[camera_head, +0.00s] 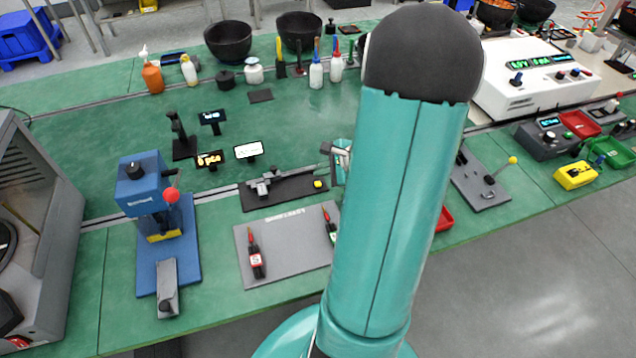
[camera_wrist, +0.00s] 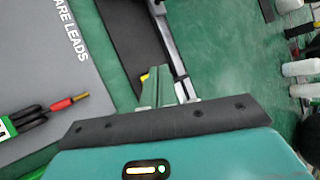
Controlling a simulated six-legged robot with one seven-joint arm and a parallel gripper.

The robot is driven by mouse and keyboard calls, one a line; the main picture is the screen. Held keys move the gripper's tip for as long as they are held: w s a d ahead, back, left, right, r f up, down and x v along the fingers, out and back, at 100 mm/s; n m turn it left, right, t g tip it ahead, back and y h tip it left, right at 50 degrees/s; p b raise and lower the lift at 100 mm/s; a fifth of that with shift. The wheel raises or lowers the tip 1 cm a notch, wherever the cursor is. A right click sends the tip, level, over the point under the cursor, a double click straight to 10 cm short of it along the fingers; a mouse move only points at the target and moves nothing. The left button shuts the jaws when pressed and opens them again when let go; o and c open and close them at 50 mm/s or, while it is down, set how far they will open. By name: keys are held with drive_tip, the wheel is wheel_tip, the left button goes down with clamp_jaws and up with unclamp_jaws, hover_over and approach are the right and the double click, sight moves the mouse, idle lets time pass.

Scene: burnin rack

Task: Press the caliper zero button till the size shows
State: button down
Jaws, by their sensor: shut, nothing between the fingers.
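The grey caliper (camera_head: 268,184) lies on a black base (camera_head: 288,197) on the green bench, left of my arm. A yellow button (camera_head: 318,184) sits at the base's right end. My gripper (camera_head: 339,158) is shut and empty, just right of and above that end, partly hidden by my arm. In the wrist view, the gripper (camera_wrist: 165,88) covers much of the base's near end, and a sliver of the yellow button (camera_wrist: 144,76) shows beside a finger. Contact with the button cannot be told. A white display (camera_head: 248,150) stands behind the caliper; its text is too small to read.
A grey mat (camera_head: 285,265) with red-and-black leads lies in front of the caliper. A blue press (camera_head: 155,200) stands left. A grey plate with a yellow-knobbed lever (camera_head: 482,180) lies right of my arm. Bottles and bowls line the back.

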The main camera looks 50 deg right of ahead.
sight(322, 185)
drive_tip(key=shift+r, duration=1.7)
drive_tip(key=w+a+r+n+g, duration=0.1)
drive_tip(key=a+r+n, duration=0.25)
drive_tip(key=a, duration=0.25)
drive_tip(key=a+r+n+g+y, duration=0.1)
drive_tip(key=a+r+n, duration=0.25)
drive_tip(key=a, duration=0.25)
drive_tip(key=w+a+r+n+g, duration=0.1)
drive_tip(key=a+r+n, duration=0.1)
drive_tip(key=a+n, duration=0.35)
drive_tip(key=s+a+r+n+h, duration=0.1)
drive_tip(key=s+a+r+n, duration=0.3)
drive_tip(key=a+n, duration=0.2)
drive_tip(key=s+a+r+n+h, duration=0.2)
drive_tip(key=s+a+r+n, duration=0.3)
drive_tip(key=a, duration=0.3)
drive_tip(key=shift+s+a+n, duration=0.2)
drive_tip(key=shift+s+n, duration=0.1)
drive_tip(key=shift+n, duration=0.15)
drive_tip(key=shift+d+r, duration=0.1)
drive_tip(key=shift+d, duration=0.1)
